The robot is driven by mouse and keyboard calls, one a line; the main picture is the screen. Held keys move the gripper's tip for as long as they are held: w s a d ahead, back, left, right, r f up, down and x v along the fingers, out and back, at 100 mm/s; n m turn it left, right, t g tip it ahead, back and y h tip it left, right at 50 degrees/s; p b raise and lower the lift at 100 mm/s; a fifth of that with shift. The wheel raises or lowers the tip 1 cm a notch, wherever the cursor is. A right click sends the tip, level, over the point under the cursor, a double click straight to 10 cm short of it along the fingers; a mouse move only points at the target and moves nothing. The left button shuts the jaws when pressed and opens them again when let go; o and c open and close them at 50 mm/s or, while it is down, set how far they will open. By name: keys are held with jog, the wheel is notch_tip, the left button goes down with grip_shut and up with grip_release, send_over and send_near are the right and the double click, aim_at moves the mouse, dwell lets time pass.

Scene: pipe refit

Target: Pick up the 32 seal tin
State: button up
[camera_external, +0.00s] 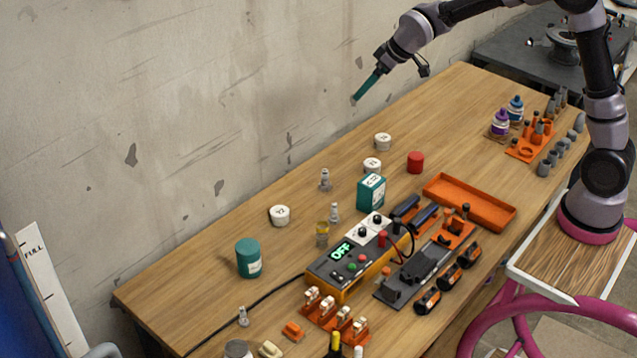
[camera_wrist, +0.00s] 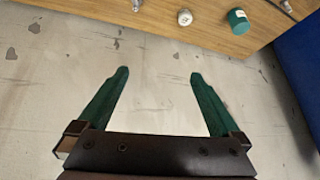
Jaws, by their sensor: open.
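Three small white tins with dark numbers on their lids stand on the wooden bench: a left tin (camera_external: 279,216), a middle tin (camera_external: 372,166) and a far tin (camera_external: 383,142). The numbers are too small for me to say surely which is the 32 seal tin. My gripper (camera_external: 357,96) is high above the bench's far edge, near the wall, apart from all the tins. In the wrist view my gripper (camera_wrist: 158,73) has its teal fingers spread, with nothing between them. A white tin (camera_wrist: 185,17) shows there at the top, beyond the fingertips.
A teal can (camera_external: 248,260), a teal box (camera_external: 371,192) and a red can (camera_external: 415,163) stand near the tins. Small metal fittings (camera_external: 324,180) stand between them. A meter unit (camera_external: 350,260) and an orange tray (camera_external: 470,203) fill the near side.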

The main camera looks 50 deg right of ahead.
jog(key=w+a+f+n, duration=0.1)
jog(key=w+a+f, duration=0.25)
jog(key=f, duration=0.35)
jog(key=w+a+f+n, duration=0.1)
jog(key=w+a+f, duration=0.2)
jog(key=w+f, duration=0.25)
jog(key=n+y, duration=0.1)
jog(key=n, duration=0.1)
send_near(280, 211)
jog(key=shift+g, duration=0.4)
jog(key=x, duration=0.4)
jog(key=shift+w+d, duration=0.1)
jog(key=shift+w, duration=0.3)
jog(key=shift+x, duration=3)
jog(key=shift+r, duration=0.1)
jog(key=c, duration=1.4)
